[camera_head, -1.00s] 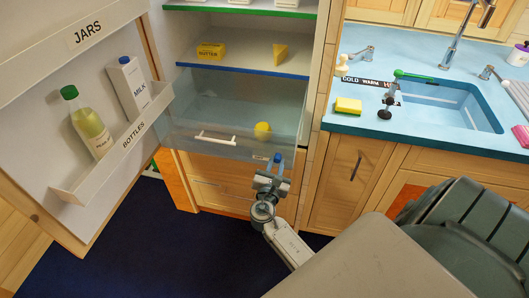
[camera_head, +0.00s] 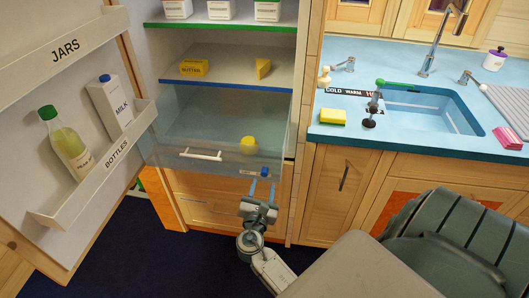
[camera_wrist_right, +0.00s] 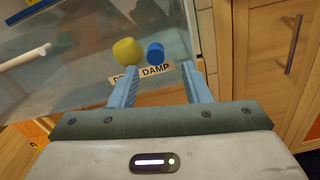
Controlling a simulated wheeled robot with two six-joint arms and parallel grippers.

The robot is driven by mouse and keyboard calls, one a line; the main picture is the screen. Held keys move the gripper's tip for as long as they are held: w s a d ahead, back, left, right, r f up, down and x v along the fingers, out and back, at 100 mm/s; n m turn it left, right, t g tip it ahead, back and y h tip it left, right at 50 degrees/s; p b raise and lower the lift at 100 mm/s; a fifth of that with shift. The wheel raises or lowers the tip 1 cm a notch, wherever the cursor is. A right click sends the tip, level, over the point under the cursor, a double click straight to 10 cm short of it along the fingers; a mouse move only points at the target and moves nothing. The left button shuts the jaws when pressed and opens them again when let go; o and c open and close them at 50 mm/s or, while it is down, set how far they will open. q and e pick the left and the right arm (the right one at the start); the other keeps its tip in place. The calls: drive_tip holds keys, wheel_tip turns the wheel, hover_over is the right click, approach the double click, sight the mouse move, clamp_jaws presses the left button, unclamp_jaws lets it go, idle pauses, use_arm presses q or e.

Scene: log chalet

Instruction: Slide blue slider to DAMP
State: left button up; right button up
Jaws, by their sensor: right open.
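The blue slider (camera_head: 264,171) is a small knob low at the right end of the clear fridge drawer front. In the right wrist view the blue slider (camera_wrist_right: 155,53) stands just above the DAMP label (camera_wrist_right: 156,70). A second label, starting with D, lies to its left and is partly hidden by a finger. My right gripper (camera_head: 262,187) is open and empty, just below the slider in the head view. In the wrist view its fingers (camera_wrist_right: 161,72) point at the drawer front, one on each side of the DAMP label. Whether they touch anything is unclear. My left gripper is out of view.
A yellow lemon-like thing (camera_head: 248,145) shows through the clear drawer (camera_head: 195,135), which has a white handle (camera_head: 201,155). The open fridge door (camera_head: 60,110) with bottles stands left. The counter (camera_head: 350,130) with a sink is at right. Dark floor is free below.

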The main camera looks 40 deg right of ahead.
drive_tip(key=b+v, duration=0.1)
drive_tip(key=v, duration=0.5)
drive_tip(key=shift+s+a, duration=0.15)
drive_tip(key=shift+s, duration=0.05)
drive_tip(key=s+a+f+m+g+y, duration=0.1)
drive_tip(key=s+f+m+y, duration=0.15)
drive_tip(key=f, duration=0.85)
drive_tip(key=s+a+f+m+g+y, duration=0.2)
drive_tip(key=s+f+y, duration=0.1)
drive_tip(key=f, duration=0.7)
drive_tip(key=s+a+f+m+g+y, duration=0.1)
drive_tip(key=s+f+m+y, duration=0.15)
drive_tip(key=f, duration=0.85)
drive_tip(key=s+f+m+g+y, duration=0.1)
drive_tip(key=s+f+m+g, duration=0.1)
drive_tip(key=s+f+m, duration=0.3)
drive_tip(key=s+d+f+m+g+y, duration=0.1)
drive_tip(key=s+f+m, duration=0.5)
drive_tip(key=s, duration=0.8)
drive_tip(key=s+d+f+m+g+y, duration=0.1)
drive_tip(key=s+f+m+g+y, duration=0.2)
drive_tip(key=s+f+m, duration=0.2)
drive_tip(key=s+f, duration=0.3)
drive_tip(key=s, duration=0.1)
drive_tip(key=shift+s+d+f+m, duration=0.25)
drive_tip(key=shift+s+f+m, duration=0.05)
drive_tip(key=shift+s+f, duration=0.1)
